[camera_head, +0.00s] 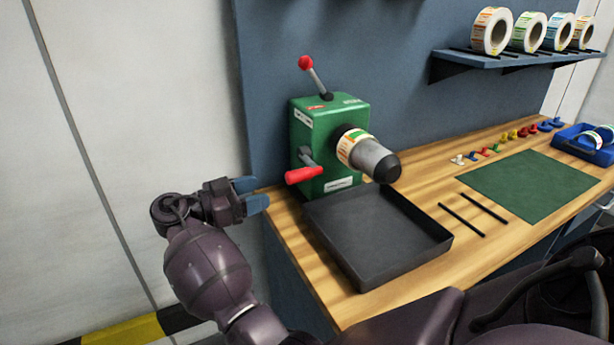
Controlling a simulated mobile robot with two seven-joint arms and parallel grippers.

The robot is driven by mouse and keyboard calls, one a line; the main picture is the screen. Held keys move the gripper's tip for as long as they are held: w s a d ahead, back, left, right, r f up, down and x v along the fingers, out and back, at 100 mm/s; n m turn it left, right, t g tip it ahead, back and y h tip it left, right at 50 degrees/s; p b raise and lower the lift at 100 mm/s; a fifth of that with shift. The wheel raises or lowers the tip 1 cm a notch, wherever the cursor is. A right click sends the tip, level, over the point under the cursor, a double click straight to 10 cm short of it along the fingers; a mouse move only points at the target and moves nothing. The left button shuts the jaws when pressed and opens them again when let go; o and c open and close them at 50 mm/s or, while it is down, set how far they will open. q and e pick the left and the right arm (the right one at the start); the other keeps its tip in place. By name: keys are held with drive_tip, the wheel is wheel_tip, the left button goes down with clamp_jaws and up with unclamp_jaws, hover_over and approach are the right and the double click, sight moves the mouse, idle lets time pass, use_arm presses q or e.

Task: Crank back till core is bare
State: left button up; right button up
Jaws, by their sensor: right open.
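The green rewinder box (318,125) stands at the back left of the wooden bench. On its left front side is a crank with a red grip (303,176). A grey core (373,158) with a dark end sticks out to the right. A band of orange-and-white labels (350,146) is around the core near the box. My right gripper (252,195), with blue fingers, is open and empty, left of the red grip and apart from it. My left gripper is not in view.
A lever with a red knob (306,62) rises from the box top. A black tray (375,235) lies below the core. A green mat (530,184), two black rods, coloured pegs and a blue bin (575,145) are to the right. Label rolls (492,31) stand on a shelf.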

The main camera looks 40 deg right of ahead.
sight(286, 177)
drive_tip(key=shift+m+g, duration=0.5)
drive_tip(key=shift+m, duration=0.2)
drive_tip(key=d, duration=0.1)
drive_tip(key=s+d+r+p, duration=0.1)
drive_tip(key=d, duration=0.1)
drive_tip(key=d+r+p, duration=0.1)
drive_tip(key=shift+s+d+r, duration=0.1)
drive_tip(key=shift+s+d, duration=0.1)
drive_tip(key=shift+d, duration=0.05)
drive_tip(key=p+x, duration=0.1)
drive_tip(key=x, duration=0.2)
drive_tip(key=shift+s+d, duration=0.1)
drive_tip(key=shift+d, duration=0.25)
drive_tip(key=shift+d+p, duration=0.3)
drive_tip(key=shift+d, duration=0.05)
drive_tip(key=shift+s+d+f, duration=0.15)
drive_tip(key=shift+d+f, duration=0.2)
drive_tip(key=shift+d, duration=0.15)
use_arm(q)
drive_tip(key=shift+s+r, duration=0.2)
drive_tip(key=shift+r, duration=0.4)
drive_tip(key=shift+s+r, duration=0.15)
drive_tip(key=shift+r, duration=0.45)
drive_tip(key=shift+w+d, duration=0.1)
